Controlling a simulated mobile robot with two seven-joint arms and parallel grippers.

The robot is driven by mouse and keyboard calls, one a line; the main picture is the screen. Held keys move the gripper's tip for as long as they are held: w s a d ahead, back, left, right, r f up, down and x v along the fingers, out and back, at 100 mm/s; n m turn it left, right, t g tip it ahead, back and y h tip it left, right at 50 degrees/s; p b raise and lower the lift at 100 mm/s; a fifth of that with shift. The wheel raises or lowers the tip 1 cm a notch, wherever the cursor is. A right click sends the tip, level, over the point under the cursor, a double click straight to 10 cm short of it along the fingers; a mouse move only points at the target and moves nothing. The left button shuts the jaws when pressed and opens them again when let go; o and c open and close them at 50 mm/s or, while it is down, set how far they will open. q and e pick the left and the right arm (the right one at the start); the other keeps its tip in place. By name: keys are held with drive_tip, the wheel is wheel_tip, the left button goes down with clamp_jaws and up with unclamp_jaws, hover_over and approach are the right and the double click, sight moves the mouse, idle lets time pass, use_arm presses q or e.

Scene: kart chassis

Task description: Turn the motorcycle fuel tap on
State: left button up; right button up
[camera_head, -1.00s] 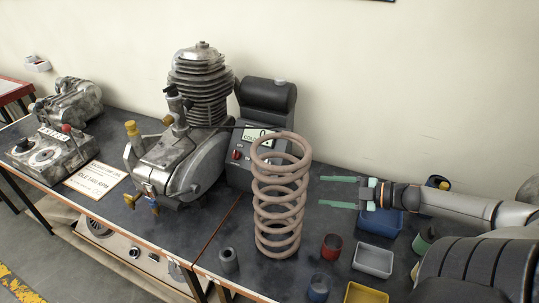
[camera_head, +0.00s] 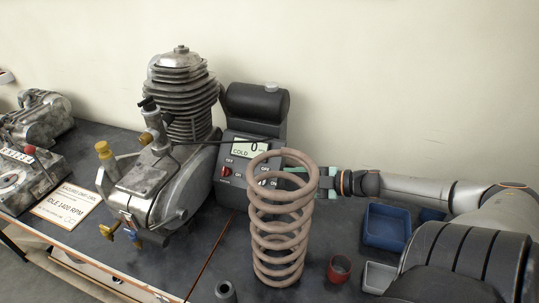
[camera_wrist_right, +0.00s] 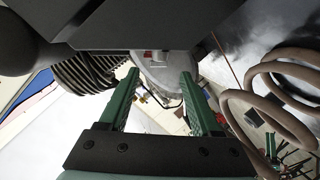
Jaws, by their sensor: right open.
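The engine (camera_head: 180,110), with a finned cylinder, stands on the bench left of centre. Beside it, a dark console (camera_head: 237,143) carries a black tank (camera_head: 257,102), a display reading "0" and "COLD", and a red knob (camera_head: 225,171) by small labels. I cannot tell which part is the fuel tap. My right gripper (camera_wrist_right: 160,74) is open and empty, its green fingers pointing toward the console. In the head view the coil spring partly hides it. My left gripper is out of view.
A tall coil spring (camera_head: 281,222) stands in front of the console, close to my right gripper. Blue (camera_head: 386,228) and grey (camera_head: 379,277) bins and a red cup (camera_head: 339,268) are at right.

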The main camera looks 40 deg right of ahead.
drive_tip(key=shift+b+x, duration=1.1)
drive_tip(key=shift+x, duration=2.5)
drive_tip(key=shift+c, duration=0.2)
drive_tip(key=shift+s, duration=0.1)
clamp_jaws()
